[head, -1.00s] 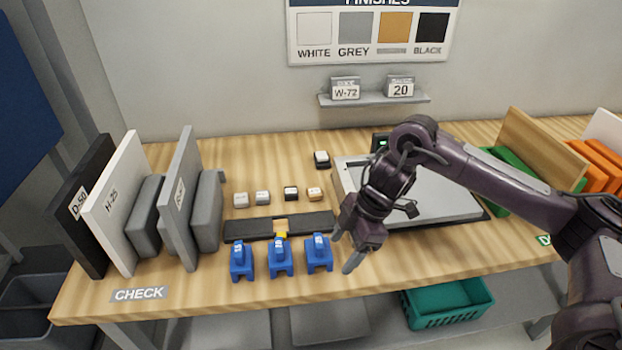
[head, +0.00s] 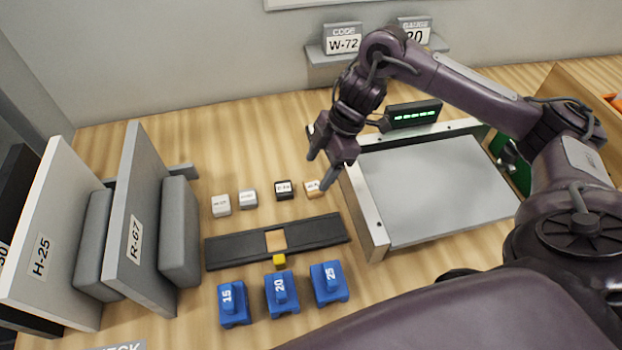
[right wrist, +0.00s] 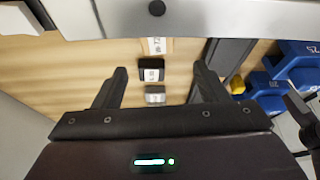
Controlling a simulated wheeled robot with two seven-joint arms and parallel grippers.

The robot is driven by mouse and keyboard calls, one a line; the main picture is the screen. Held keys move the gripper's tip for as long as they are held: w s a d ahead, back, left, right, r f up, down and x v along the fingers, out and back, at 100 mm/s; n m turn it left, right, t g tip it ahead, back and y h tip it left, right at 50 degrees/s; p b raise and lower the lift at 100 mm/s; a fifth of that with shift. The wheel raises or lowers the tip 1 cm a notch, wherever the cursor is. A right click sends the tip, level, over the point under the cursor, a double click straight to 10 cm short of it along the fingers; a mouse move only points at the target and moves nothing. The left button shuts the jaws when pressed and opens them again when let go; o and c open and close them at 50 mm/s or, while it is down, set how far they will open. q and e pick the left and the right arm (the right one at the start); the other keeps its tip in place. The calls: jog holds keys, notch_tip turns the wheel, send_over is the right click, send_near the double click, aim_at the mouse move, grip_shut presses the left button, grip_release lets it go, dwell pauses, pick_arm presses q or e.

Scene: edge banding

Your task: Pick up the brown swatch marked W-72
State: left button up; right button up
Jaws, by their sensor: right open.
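The brown swatch (head: 313,188) is a small tan block with a white label, at the right end of a short row of swatches on the table. Its label is too small to read. My right gripper (head: 321,168) is open and empty, just above and behind it, with one fingertip close to its right side. In the right wrist view the brown swatch (right wrist: 157,46) lies at the top centre, beyond the open fingertips (right wrist: 160,70). A sign reading W-72 (head: 343,43) stands on the wall shelf.
A black swatch (head: 283,190), a grey swatch (head: 248,199) and a white swatch (head: 220,205) stand to the left. A dark strip fixture (head: 225,254) and blue numbered blocks (head: 281,292) lie in front. A flat grey machine (head: 440,190) stands close on the right.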

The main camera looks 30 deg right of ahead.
aim_at(309, 187)
jog(key=shift+s+a+f, duration=0.15)
jog(key=shift+a+f, duration=0.1)
jog(key=shift+f, duration=0.25)
jog(key=shift+a+f+p, duration=0.1)
jog(key=shift+f+p, duration=0.25)
jog(key=shift+p, duration=0.05)
jog(key=x, duration=0.2)
jog(key=p+x, duration=0.1)
jog(key=x, duration=0.1)
jog(key=shift+w+d+f, duration=0.2)
jog(key=shift+w+d, duration=0.05)
jog(key=c, duration=0.6)
pick_arm(q)
jog(key=shift+r, duration=0.85)
pick_arm(e)
jog(key=c, duration=0.5)
